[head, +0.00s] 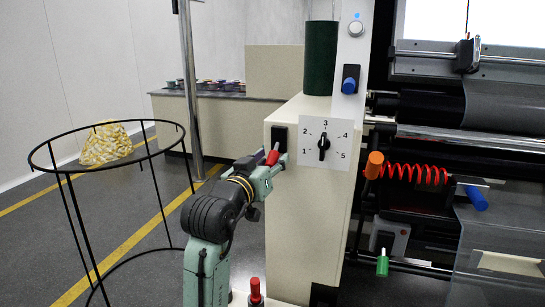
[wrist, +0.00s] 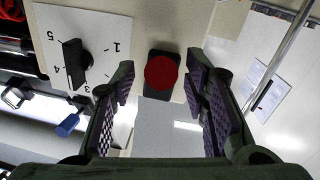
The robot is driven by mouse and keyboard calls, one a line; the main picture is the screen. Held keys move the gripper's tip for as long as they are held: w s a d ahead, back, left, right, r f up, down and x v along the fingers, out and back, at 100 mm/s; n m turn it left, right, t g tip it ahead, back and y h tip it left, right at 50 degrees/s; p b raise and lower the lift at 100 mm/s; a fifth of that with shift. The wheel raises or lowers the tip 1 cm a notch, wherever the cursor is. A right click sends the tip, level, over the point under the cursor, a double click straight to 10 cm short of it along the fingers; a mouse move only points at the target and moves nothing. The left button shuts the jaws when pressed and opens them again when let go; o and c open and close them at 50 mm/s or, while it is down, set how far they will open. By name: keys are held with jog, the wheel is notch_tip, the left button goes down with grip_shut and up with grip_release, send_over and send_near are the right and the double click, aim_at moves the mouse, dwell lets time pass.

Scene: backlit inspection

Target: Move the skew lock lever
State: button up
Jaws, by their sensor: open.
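A lever with a red end (head: 272,157) sits on a black plate (head: 279,136) on the cream machine housing. I take it for the skew lock lever, though no label shows. The wrist view shows its round red end (wrist: 161,73) nearly end-on, in front of the black plate (wrist: 158,93). My gripper (head: 270,166) is at the lever in the head view. In the wrist view my gripper (wrist: 157,88) is open, one finger on each side of the red end, with visible gaps. I see no contact. The head view partly hides the fingers.
A numbered dial (head: 324,141) is close to the right of the lever; it also shows in the wrist view (wrist: 85,55). An orange-knobbed lever (head: 374,165), a red coil (head: 414,174) and rollers lie farther right. A black wire stand (head: 71,172) stands left.

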jog(key=shift+w+d, duration=0.25)
jog(key=shift+w, duration=0.35)
jog(key=shift+c, duration=0.5)
grip_shut()
